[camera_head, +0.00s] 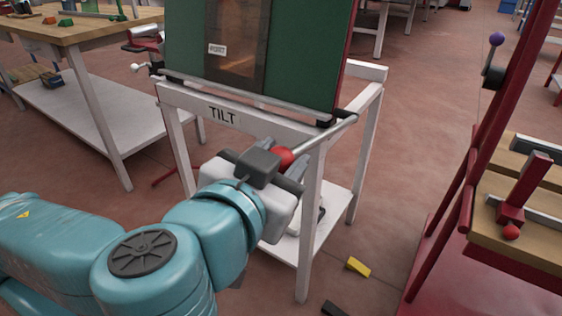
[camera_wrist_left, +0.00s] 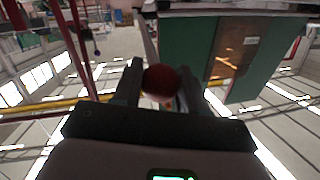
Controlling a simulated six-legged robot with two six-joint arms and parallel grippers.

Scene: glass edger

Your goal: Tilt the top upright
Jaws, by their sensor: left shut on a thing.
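The green top (camera_head: 262,50) stands steeply upright on a white frame stand labelled TILT (camera_head: 222,114) in the head view. A brown rectangular panel with a small label sits in its middle. A metal lever with a red ball knob (camera_head: 283,157) comes from the frame's right side. My left gripper (camera_head: 280,165) is at this knob, its fingers partly hidden by its own body. In the left wrist view the red knob (camera_wrist_left: 160,80) sits between the two fingers, and the green top (camera_wrist_left: 205,50) shows beyond. My right gripper is not in view.
A wooden workbench (camera_head: 75,30) with a white lower shelf stands at the left. A red machine with a wooden bed (camera_head: 525,200) stands at the right. A yellow block (camera_head: 358,267) and a dark block (camera_head: 333,309) lie on the floor near the stand. Open floor lies between the stand and the red machine.

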